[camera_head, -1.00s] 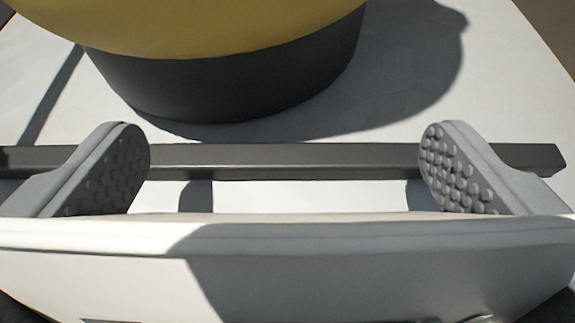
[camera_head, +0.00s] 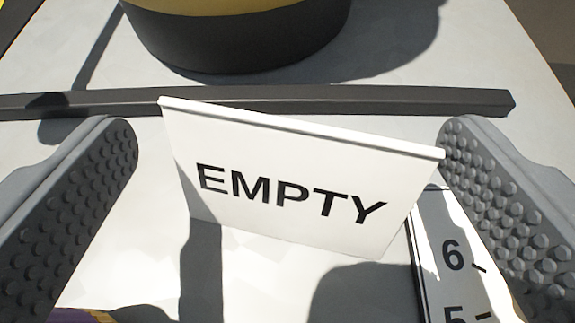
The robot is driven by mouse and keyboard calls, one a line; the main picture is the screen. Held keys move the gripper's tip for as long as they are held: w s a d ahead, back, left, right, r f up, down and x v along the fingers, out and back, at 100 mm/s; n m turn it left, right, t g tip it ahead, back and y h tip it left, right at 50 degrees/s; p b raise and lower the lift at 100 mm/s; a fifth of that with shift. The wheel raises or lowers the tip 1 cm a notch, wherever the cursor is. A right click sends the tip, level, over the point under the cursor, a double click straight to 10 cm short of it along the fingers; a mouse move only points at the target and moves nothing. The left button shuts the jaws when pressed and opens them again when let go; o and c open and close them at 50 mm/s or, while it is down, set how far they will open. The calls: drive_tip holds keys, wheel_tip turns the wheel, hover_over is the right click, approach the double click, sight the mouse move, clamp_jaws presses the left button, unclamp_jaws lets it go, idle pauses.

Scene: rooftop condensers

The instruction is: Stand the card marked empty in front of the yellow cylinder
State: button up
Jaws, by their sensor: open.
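A white card marked EMPTY (camera_head: 285,180) is in the middle of the camera view, turned at an angle and leaning back a little, with its right end nearer. The yellow cylinder (camera_head: 235,5) with its black base (camera_head: 240,40) stands behind it at the top, mostly cut off by the frame. A dark bar (camera_head: 330,100) lies between the card and the cylinder. My gripper (camera_head: 288,185) is open, with one ribbed finger on each side of the card. The left finger is clear of it; the right finger is close to its right end. I cannot tell whether they touch.
A white strip with black numbers (camera_head: 452,265) lies at the lower right, partly behind the right finger. Something purple and yellow (camera_head: 60,315) shows at the bottom left. The pale surface around the card is mostly clear.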

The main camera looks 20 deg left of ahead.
drive_tip(key=p+v, duration=0.1)
drive_tip(key=v, duration=0.6)
drive_tip(key=shift+s+r, duration=0.15)
drive_tip(key=shift+r, duration=0.15)
